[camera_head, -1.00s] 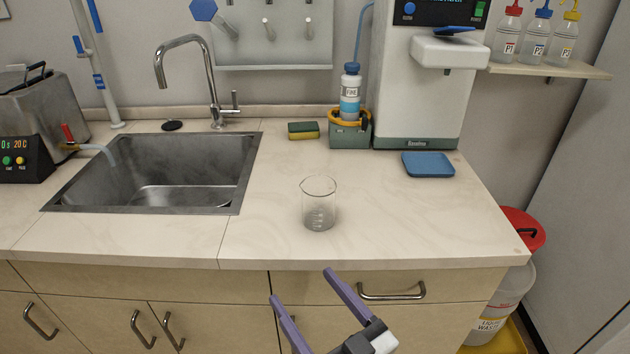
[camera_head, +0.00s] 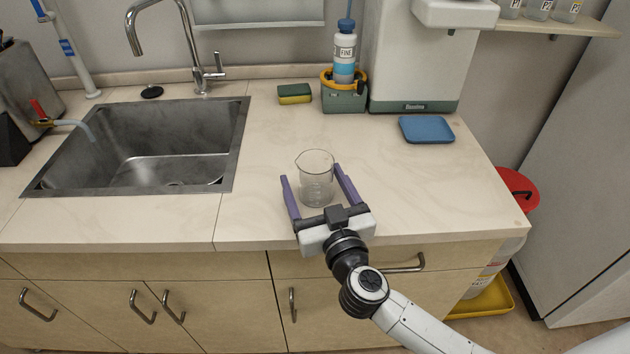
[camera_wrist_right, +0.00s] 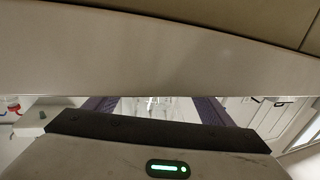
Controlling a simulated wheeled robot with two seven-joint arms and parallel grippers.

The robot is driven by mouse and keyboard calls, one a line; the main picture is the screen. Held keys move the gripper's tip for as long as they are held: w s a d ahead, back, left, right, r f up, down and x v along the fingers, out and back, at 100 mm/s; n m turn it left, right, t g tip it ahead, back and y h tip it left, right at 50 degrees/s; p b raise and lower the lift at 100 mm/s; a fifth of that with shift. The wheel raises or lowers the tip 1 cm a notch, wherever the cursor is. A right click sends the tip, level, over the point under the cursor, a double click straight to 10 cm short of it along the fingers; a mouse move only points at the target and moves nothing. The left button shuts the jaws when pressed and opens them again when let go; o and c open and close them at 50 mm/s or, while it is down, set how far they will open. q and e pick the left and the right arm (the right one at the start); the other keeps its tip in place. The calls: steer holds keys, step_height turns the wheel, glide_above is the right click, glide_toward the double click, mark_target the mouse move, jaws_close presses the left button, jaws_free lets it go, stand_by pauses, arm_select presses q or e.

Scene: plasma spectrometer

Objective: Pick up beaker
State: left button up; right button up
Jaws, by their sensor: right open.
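The clear glass beaker (camera_head: 316,180) stands upright on the pale countertop, right of the sink and near the front edge. My right gripper (camera_head: 312,176) is open, with its purple fingers on either side of the beaker in the head view. I cannot tell whether either finger touches the glass. In the right wrist view the beaker (camera_wrist_right: 150,106) shows only in part between the two purple fingers; the rest is hidden. My left gripper is not in view.
The metal sink (camera_head: 180,150) is to the left. A green-yellow sponge (camera_head: 294,94), a wash bottle (camera_head: 344,55) in a green holder, a white machine (camera_head: 418,60) and a blue tray (camera_head: 427,130) stand behind. The counter right of the beaker is clear.

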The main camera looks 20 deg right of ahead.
mark_target(310, 152)
steer(key=w, duration=0.4)
steer(key=shift+w+d+f+b, duration=0.15)
steer(key=shift+d+b, duration=0.05)
steer(key=shift+b, duration=0.1)
steer(key=c, duration=1.2)
step_height(310, 152, up, 5)
steer(key=p, duration=0.3)
steer(key=shift+r, duration=2.55)
